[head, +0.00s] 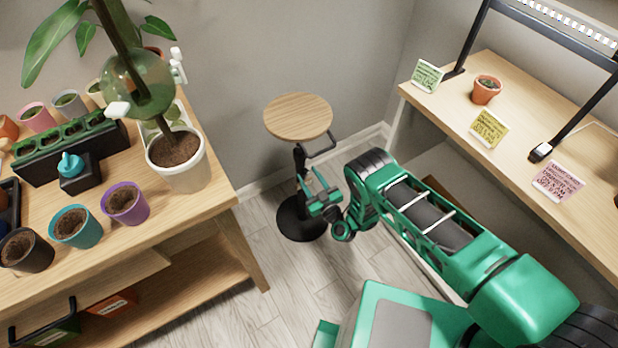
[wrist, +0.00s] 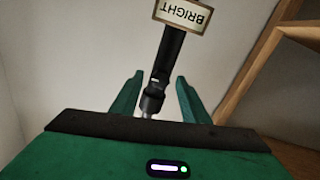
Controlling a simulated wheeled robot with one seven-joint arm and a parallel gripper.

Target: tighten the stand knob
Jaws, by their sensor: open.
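The stand (head: 298,118) has a round wooden top, a black post and a round black base (head: 302,222) on the floor. A black bent bar (head: 322,147) sticks out to the right below its top. My gripper (head: 314,188) is beside the post, low under the top. In the wrist view, my gripper (wrist: 159,77) has its two green fingers apart, with a dark part (wrist: 163,68) of the stand showing between them. Its near end is a grey-black rounded piece (wrist: 152,101), perhaps the knob. I cannot tell whether a finger touches it. The knob is not clear in the head view.
A sign reading BRIGHT (wrist: 183,14) shows upside down. A wooden bench (head: 225,195) with several pots and a tall plant in a white pot (head: 180,168) stands left. A shelf (head: 455,105) with cards and a lamp frame stands right. Floor in front of the stand is clear.

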